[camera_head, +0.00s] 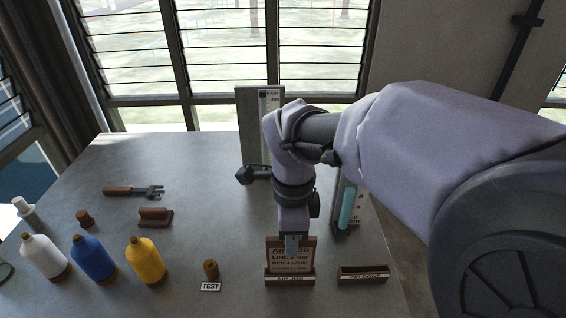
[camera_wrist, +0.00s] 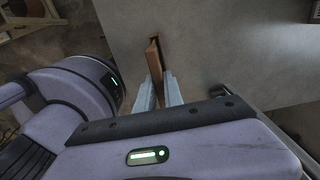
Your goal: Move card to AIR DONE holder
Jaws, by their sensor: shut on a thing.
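The brown card (camera_head: 303,262) with printed AIR JOB text stands upright at the AIR JOB holder (camera_head: 289,281) in the head view. Its lower edge is hidden behind the holder's front lip, so I cannot tell whether it is lifted. My gripper (camera_head: 292,243) points down and is shut on the card's top edge. In the wrist view the card (camera_wrist: 154,55) shows nearly edge-on between the two pale fingers of my gripper (camera_wrist: 159,88). The AIR DONE holder (camera_head: 362,275), a low brown block with an empty slot, stands just right of the AIR JOB holder.
A brown peg (camera_head: 211,269) behind a TEST label, and yellow (camera_head: 146,262), blue (camera_head: 93,259) and white (camera_head: 44,258) bottles stand to the left. Upright gauge boards (camera_head: 250,130) stand at the back. The table's right edge is near the AIR DONE holder.

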